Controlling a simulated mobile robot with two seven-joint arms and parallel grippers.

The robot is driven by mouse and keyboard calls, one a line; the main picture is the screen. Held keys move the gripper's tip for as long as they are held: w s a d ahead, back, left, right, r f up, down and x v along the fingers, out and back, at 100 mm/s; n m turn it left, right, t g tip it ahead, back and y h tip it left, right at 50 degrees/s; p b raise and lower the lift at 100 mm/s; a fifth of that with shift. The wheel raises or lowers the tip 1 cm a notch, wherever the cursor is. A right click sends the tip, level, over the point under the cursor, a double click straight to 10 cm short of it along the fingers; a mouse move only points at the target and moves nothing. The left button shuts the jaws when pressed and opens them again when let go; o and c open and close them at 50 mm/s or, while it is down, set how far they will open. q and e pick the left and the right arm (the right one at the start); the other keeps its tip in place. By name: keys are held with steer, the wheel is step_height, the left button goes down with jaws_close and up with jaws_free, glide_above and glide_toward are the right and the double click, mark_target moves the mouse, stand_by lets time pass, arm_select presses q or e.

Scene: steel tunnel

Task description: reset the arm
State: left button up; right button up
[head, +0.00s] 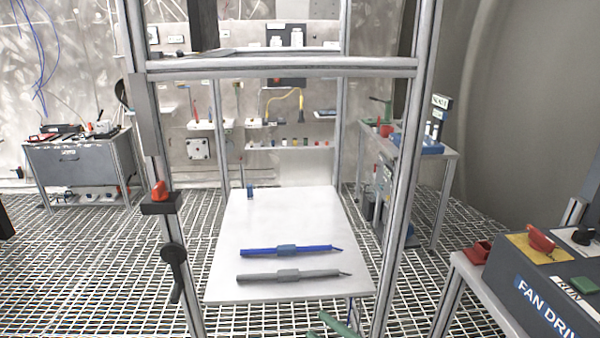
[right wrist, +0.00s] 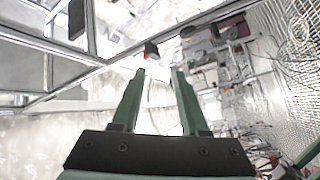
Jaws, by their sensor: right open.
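My right gripper (head: 332,328) shows only in part at the bottom edge of the head view, as green fingers in front of the white shelf. In the right wrist view my right gripper (right wrist: 160,74) is open, its two green fingers apart with nothing between them. That view is tilted, with frame bars and a small black and red part (right wrist: 151,50) beyond the fingertips. My left gripper is in neither view.
A metal frame (head: 290,66) stands ahead around a white shelf (head: 290,215) bearing a blue tool (head: 287,250) and a grey tool (head: 290,276). The fan drive box (head: 545,290) is at right. A grey cabinet (head: 75,168) stands at left. Grating floor is open between.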

steer(key=s+d+f+m+g+h, duration=0.1)
steer(key=s+d+f+m+h, duration=0.5)
steer(key=s+f+m, duration=0.3)
steer(key=s+d+f+m+g+h, duration=0.2)
steer(key=s+d+f+m+h, duration=0.3)
steer(key=f, duration=0.8)
steer(key=s+m+h, duration=0.2)
steer(key=s+m, duration=0.2)
steer(key=m, duration=0.1)
steer(key=shift+s+d+f, duration=0.35)
steer(key=shift+d+f, duration=0.05)
